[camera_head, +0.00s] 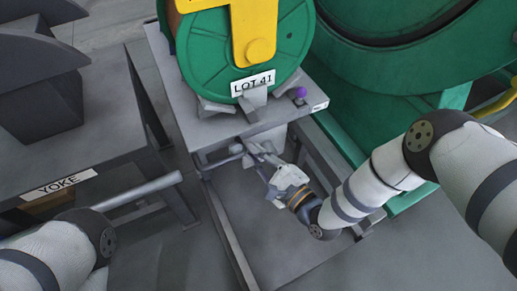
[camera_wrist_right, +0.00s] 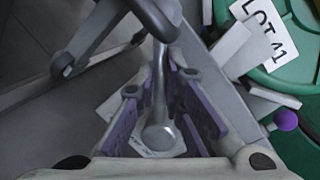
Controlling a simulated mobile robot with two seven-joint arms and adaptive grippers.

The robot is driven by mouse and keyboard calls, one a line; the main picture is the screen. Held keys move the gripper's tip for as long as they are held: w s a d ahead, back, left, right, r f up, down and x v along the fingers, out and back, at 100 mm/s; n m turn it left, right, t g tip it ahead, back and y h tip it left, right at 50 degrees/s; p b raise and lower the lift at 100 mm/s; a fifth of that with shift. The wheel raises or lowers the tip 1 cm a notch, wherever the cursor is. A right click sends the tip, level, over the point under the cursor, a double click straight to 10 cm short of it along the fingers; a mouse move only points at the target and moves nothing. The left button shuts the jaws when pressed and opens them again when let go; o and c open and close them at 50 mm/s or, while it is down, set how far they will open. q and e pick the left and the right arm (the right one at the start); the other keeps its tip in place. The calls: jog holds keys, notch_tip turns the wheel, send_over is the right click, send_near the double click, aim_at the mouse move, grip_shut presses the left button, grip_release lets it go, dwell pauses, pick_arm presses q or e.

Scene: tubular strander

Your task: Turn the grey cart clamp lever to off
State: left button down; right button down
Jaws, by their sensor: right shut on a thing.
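The grey cart (camera_head: 177,101) carries a green reel labelled LOT 41. The grey clamp lever (camera_wrist_right: 159,88) runs between the purple-padded fingers of my right gripper (camera_wrist_right: 162,105) in the right wrist view and has a rounded end near the palm. My right gripper (camera_head: 262,160) is shut on this lever at the cart's front, below the tabletop edge. In the head view the fingers largely cover the lever, so its exact angle is hard to tell there. My left arm shows at the lower left, but its gripper is out of view.
The green reel (camera_head: 205,55) with a yellow piece over it stands on the cart. A purple knob (camera_head: 300,92) sits at the cart's right corner. A grey table labelled YOKE (camera_head: 60,184) is at left. Large green machinery (camera_head: 370,100) fills the right. Open floor lies in front.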

notch_tip(320, 180, down, 6)
jog(key=a+n+h, duration=0.1)
jog(key=n+h, duration=0.2)
jog(key=n, duration=0.6)
jog(key=shift+s+a+f, duration=0.15)
jog(key=shift+s+a, duration=0.05)
jog(key=shift+s, duration=0.15)
jog(key=shift+n, duration=0.3)
jog(key=shift+d, duration=0.1)
jog(key=c, duration=1.7)
grip_release()
